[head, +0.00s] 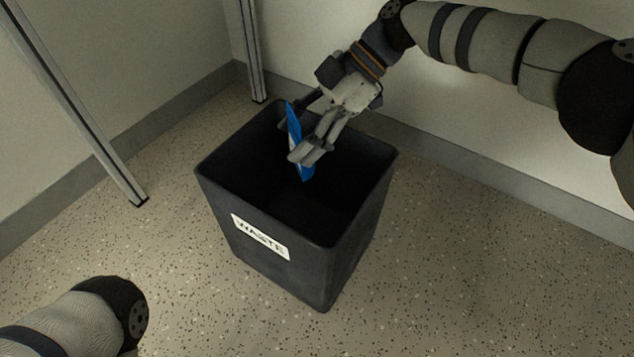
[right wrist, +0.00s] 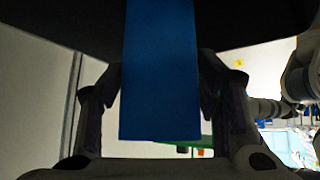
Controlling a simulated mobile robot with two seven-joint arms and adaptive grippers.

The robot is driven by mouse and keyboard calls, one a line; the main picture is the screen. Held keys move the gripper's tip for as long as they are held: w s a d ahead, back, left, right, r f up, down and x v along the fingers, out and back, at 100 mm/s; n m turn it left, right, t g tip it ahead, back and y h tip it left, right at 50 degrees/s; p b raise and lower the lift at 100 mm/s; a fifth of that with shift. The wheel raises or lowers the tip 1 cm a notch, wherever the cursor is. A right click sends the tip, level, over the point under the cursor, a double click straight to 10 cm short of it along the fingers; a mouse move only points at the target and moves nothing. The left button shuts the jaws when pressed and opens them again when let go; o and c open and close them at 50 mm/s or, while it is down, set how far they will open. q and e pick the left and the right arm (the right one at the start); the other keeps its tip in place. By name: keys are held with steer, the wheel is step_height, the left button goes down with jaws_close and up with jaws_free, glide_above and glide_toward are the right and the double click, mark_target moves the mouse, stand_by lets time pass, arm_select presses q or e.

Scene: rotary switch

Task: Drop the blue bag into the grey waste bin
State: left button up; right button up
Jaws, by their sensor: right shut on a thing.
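The grey waste bin (head: 345,262) stands upright on the floor with a white "WASTE" label on its front and an open top. My right gripper (head: 298,150) is over the bin's opening, shut on the blue bag (head: 306,172). The bag hangs edge-on between the fingers, its lower end over or inside the opening; I cannot tell how deep. In the right wrist view the blue bag (right wrist: 160,75) fills the middle between the two dark fingers (right wrist: 160,100). A dark surface, likely the bin, shows along the top of that view. My left gripper is not in view.
Pale walls with a grey skirting (head: 480,172) meet behind the bin. Two metal posts, one at the left (head: 85,120) and one behind the bin (head: 251,55), stand near it. The speckled floor (head: 480,270) is clear to the right and in front.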

steer(key=shift+f, duration=0.25)
steer(key=o, duration=1.2)
steer(key=shift+o, duration=0.2)
steer(key=d+r, duration=0.4)
steer(key=r, duration=0.3)
steer(key=shift+s, duration=0.15)
steer(key=shift+a+f, duration=0.1)
steer(key=shift+f, duration=0.05)
